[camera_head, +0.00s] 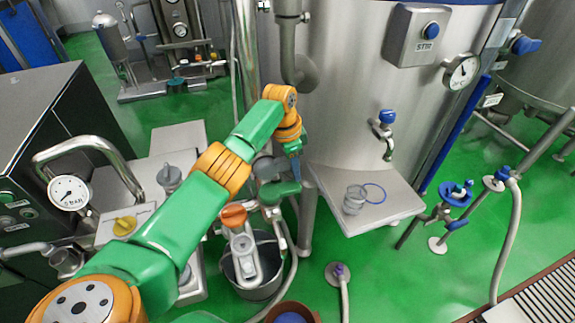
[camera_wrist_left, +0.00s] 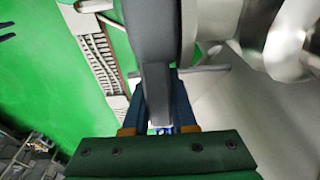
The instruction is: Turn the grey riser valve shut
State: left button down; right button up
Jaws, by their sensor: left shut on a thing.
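In the head view my left arm reaches across from the lower left, and my left gripper (camera_head: 295,172) points down in front of the big steel tank. The grey riser valve (camera_head: 268,167) shows beside the fingers, partly covered by the gripper. In the left wrist view a long grey lever (camera_wrist_left: 152,60) runs down between the two blue fingers of the left gripper (camera_wrist_left: 165,115), which is shut on it. The lever's lower end and its turning point are hard to see. My right gripper is not in view.
A dark green handle (camera_head: 280,190) sits just below the grey valve. An orange-topped valve (camera_head: 233,215) stands to its left, over a metal bucket (camera_head: 255,270).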

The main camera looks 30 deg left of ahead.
pick_arm(q)
jog(key=shift+f, duration=0.25)
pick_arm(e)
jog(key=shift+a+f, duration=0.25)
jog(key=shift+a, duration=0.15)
pick_arm(q)
jog(key=c, duration=0.7)
grip_release()
jog(key=shift+r, duration=0.45)
jog(key=r, duration=0.4)
jog(key=r+b, duration=0.1)
jog(key=r, duration=0.1)
jog(key=shift+s+a+r, duration=0.15)
jog(key=shift+s+a, duration=0.1)
jog(key=shift+s, duration=0.15)
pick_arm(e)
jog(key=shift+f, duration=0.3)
